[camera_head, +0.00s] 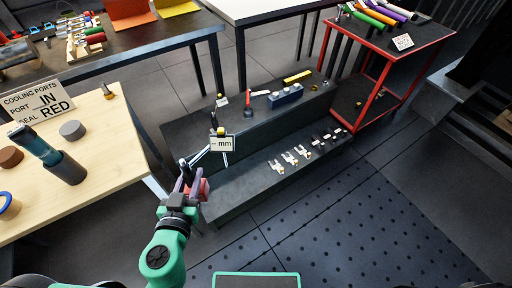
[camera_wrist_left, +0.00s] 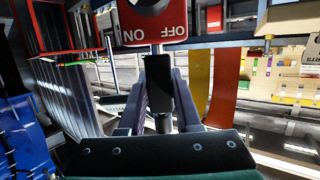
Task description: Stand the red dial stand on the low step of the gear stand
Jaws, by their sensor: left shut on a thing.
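My left gripper (camera_head: 192,184) is shut on the red dial stand (camera_head: 203,191), just off the near left end of the gear stand. In the left wrist view, the stand's red base (camera_wrist_left: 172,27) carries a round dial with ON and OFF marks. A dark upright part lies between my fingers (camera_wrist_left: 162,85). The dark gear stand has a low front step (camera_head: 245,186) and a higher rear step (camera_head: 240,122). Whether the red base touches the step cannot be told. My right gripper is not in view.
Several small whitish pieces (camera_head: 290,158) lie along the low step; its near left part looks bare. A "-- mm" tag (camera_head: 222,143) shows beside the gripper. A blue block (camera_head: 286,95) sits on the high step. A wooden table (camera_head: 110,150) stands left, a red cart (camera_head: 365,110) back right.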

